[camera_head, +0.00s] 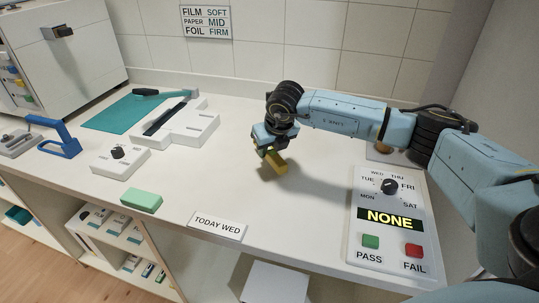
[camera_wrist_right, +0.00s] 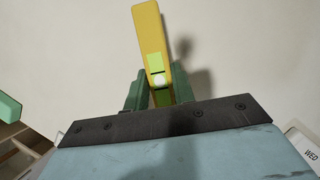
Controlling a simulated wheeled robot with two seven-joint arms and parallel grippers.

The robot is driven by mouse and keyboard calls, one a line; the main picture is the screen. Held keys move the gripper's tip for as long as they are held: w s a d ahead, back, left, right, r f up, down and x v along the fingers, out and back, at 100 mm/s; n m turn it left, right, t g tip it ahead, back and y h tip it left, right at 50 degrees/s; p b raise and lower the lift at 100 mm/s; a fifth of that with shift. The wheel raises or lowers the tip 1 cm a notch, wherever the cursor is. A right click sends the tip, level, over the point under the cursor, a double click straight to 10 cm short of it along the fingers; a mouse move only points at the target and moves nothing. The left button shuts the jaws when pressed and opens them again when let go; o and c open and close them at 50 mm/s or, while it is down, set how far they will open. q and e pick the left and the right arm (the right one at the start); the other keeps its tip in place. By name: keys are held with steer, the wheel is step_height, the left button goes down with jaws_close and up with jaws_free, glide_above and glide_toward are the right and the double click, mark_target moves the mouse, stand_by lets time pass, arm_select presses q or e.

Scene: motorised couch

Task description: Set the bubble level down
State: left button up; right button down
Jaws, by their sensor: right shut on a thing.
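The bubble level is a yellow bar (camera_head: 276,163) with a green vial; in the right wrist view the yellow bar (camera_wrist_right: 149,30) stands out between the green fingers. My right gripper (camera_head: 266,151) is shut on it, over the middle of the white counter (camera_head: 310,215). In the right wrist view, the gripper (camera_wrist_right: 159,92) grips the bar near its vial, and a shadow falls on the pale surface beyond. Whether the level touches the counter is hard to tell. My left gripper is not in view.
A control panel (camera_head: 398,262) with a dial, a NONE display and PASS and FAIL buttons lies at right. A TODAY WED card (camera_head: 217,225) and a mint block (camera_head: 141,200) lie near the front edge. White fixtures (camera_head: 186,127) and a teal mat (camera_head: 118,114) stand left. Counter around the level is clear.

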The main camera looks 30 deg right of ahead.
mark_target(269, 150)
step_height(269, 150, up, 8)
steer(key=shift+f, duration=0.1)
steer(key=s+a+f+m+g, duration=0.1)
steer(key=s+a+m+g, duration=0.3)
steer(key=m, duration=1.3)
steer(key=s+a+f+m+g, duration=0.1)
steer(key=s+a+m+g, duration=0.4)
steer(key=m, duration=1.3)
steer(key=s+a, duration=0.4)
steer(key=a, duration=0.1)
steer(key=shift+s+f, duration=0.2)
steer(key=shift+f, duration=0.2)
